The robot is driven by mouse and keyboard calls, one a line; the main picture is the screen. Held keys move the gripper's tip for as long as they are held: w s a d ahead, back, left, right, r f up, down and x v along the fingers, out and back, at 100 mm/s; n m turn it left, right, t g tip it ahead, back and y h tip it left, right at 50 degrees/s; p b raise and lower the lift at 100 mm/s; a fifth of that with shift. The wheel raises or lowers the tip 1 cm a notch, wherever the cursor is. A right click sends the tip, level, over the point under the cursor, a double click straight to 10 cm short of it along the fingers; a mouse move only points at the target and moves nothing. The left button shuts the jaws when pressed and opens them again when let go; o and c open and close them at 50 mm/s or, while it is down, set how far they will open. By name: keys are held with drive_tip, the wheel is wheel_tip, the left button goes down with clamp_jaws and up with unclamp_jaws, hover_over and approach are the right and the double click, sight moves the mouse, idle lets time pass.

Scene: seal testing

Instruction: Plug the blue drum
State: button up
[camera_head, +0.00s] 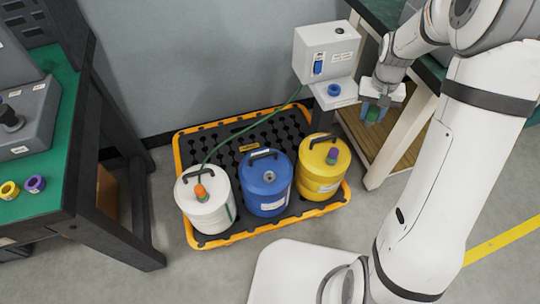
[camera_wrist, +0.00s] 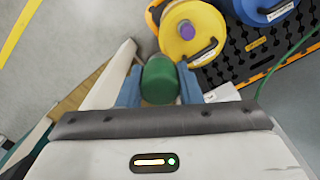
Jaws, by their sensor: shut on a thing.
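The blue drum (camera_head: 262,190) stands upright in the middle of the spill pallet, with a black handle and a grey opening (camera_head: 270,175) on its lid. No plug shows in that opening. In the wrist view the blue drum (camera_wrist: 247,12) is cut off at the top edge. My gripper (camera_head: 376,108) is shut on a green plug (camera_wrist: 160,80), gripped between its blue fingers. The green plug (camera_head: 373,115) is held up to the right of the drums, in front of the wooden stand and apart from the blue drum.
The white drum (camera_head: 205,212) with an orange plug and green hose stands left. The yellow drum (camera_head: 318,183) with a purple plug stands right. All rest on a yellow-rimmed black pallet (camera_head: 181,150). A grey box (camera_head: 326,50) stands behind. A green bench (camera_head: 60,160) holds yellow and purple rings.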

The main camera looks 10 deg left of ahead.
drive_tip(key=s+a+f+n+b, duration=0.35)
drive_tip(key=a+f, duration=0.25)
drive_tip(key=a, duration=0.3)
drive_tip(key=s+a+f+n+b, duration=0.25)
drive_tip(key=a+f+b, duration=0.3)
drive_tip(key=a, duration=0.35)
drive_tip(key=s+a+f+n+b, duration=0.2)
drive_tip(key=s+a+f+b, duration=0.15)
drive_tip(key=a+f, duration=0.4)
drive_tip(key=shift+s+a+f+b, duration=0.1)
drive_tip(key=shift+a+f+b, duration=0.2)
drive_tip(key=shift+f+b, duration=0.4)
drive_tip(key=shift+s+a+f+b, duration=0.1)
drive_tip(key=shift+a+f+b, duration=0.25)
drive_tip(key=shift+f+b, duration=0.25)
drive_tip(key=shift+a+f+b, duration=0.3)
drive_tip(key=shift+f+b, duration=0.3)
drive_tip(key=shift+b, duration=0.15)
drive_tip(key=shift+s, duration=0.2)
drive_tip(key=shift+f+b, duration=0.6)
drive_tip(key=shift+f, duration=0.85)
drive_tip(key=o, duration=1.1)
drive_tip(key=shift+r, duration=0.15)
wheel_tip(320, 180, up, 8)
drive_tip(key=p, duration=0.3)
drive_tip(key=shift+f, duration=0.2)
